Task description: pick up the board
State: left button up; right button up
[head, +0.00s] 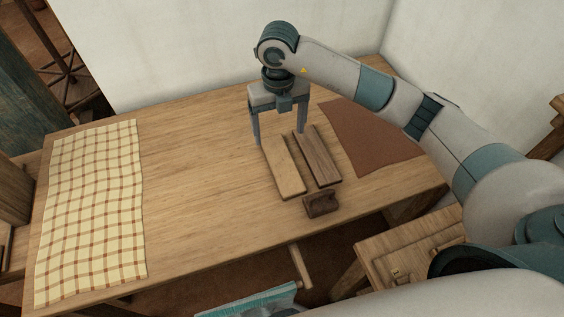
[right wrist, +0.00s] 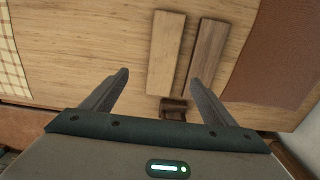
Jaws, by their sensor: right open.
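Two narrow boards lie side by side on the wooden table: a pale board (head: 284,170) on the left and a darker brown board (head: 319,156) on the right. In the right wrist view the pale board (right wrist: 166,55) and the dark board (right wrist: 207,50) lie beyond the fingertips. My right gripper (head: 279,138) points down, open and empty, around the far ends of the boards in the head view. It also shows in the right wrist view (right wrist: 160,80). Whether its fingertips touch anything I cannot tell. My left gripper is not in view.
A small dark wooden block (head: 321,204) sits near the boards' near ends. A brown sheet (head: 368,140) lies to their right. A checked cloth (head: 92,210) covers the table's left end. The table (head: 200,170) is bare between cloth and boards. Pale walls stand behind.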

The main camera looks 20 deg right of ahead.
jog(key=p, duration=0.3)
send_over(282, 163)
jog(key=f, duration=0.8)
jog(key=shift+s+a, duration=0.2)
jog(key=shift+a, duration=0.2)
jog(key=shift+f, duration=0.45)
jog(key=shift+d+f+p, duration=0.15)
jog(key=shift+f+p, duration=0.3)
jog(key=shift+f, duration=0.05)
jog(key=f, duration=0.1)
jog(key=f+p, duration=0.1)
jog(key=f, duration=0.1)
jog(key=shift+w+d+p, duration=0.15)
jog(key=shift+d+p, duration=0.1)
jog(key=shift+p, duration=0.05)
jog(key=shift+f, duration=0.6)
jog(key=c, duration=1.3)
